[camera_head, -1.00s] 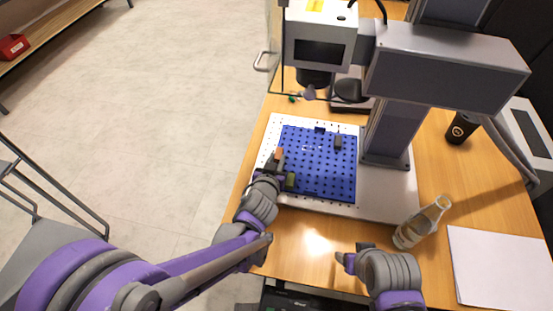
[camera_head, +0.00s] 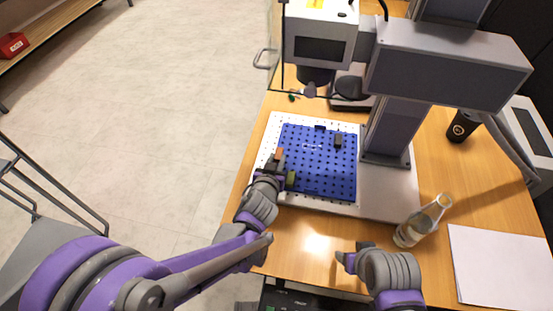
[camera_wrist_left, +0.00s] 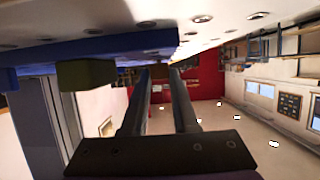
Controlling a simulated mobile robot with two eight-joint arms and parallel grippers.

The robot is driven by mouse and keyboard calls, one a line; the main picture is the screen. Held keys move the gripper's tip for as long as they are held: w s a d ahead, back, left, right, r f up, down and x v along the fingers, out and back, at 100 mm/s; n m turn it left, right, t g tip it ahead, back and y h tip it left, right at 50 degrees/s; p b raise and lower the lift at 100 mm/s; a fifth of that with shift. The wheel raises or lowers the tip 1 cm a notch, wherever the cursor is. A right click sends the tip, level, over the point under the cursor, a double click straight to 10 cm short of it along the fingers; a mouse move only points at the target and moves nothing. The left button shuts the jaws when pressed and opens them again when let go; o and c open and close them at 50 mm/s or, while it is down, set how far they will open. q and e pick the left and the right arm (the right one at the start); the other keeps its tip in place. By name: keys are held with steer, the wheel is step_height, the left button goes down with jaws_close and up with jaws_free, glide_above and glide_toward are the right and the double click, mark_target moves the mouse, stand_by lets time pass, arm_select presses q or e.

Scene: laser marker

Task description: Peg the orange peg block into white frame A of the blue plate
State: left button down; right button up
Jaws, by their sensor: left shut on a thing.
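The blue plate (camera_head: 325,175) is a board full of holes lying on a white perforated base. The orange peg block (camera_head: 279,153) is at the plate's left edge, at the tips of my left gripper (camera_head: 274,165). In the left wrist view, the two fingers of my left gripper (camera_wrist_left: 160,82) close around a small dark brownish piece (camera_wrist_left: 159,71), which fits the peg block in shadow. Whether it touches the plate cannot be told. White frame A cannot be made out. My right gripper (camera_head: 352,255) hangs over the table's front, apart from the plate; its fingers are unclear.
An olive block (camera_head: 291,179) sits on the plate beside my left gripper; it also shows in the wrist view (camera_wrist_left: 85,75). A black block (camera_head: 338,141) stands near the back right. The laser head (camera_head: 318,50) hangs above.

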arm_select(q)
steer(key=shift+f, duration=0.2)
arm_select(e)
steer(key=shift+f, duration=0.15)
arm_select(q)
steer(key=c, duration=0.6)
jaws_free()
steer(key=p+v, duration=0.2)
steer(key=v, duration=0.9)
arm_select(e)
step_height(320, 180, up, 2)
steer(key=shift+r, duration=0.25)
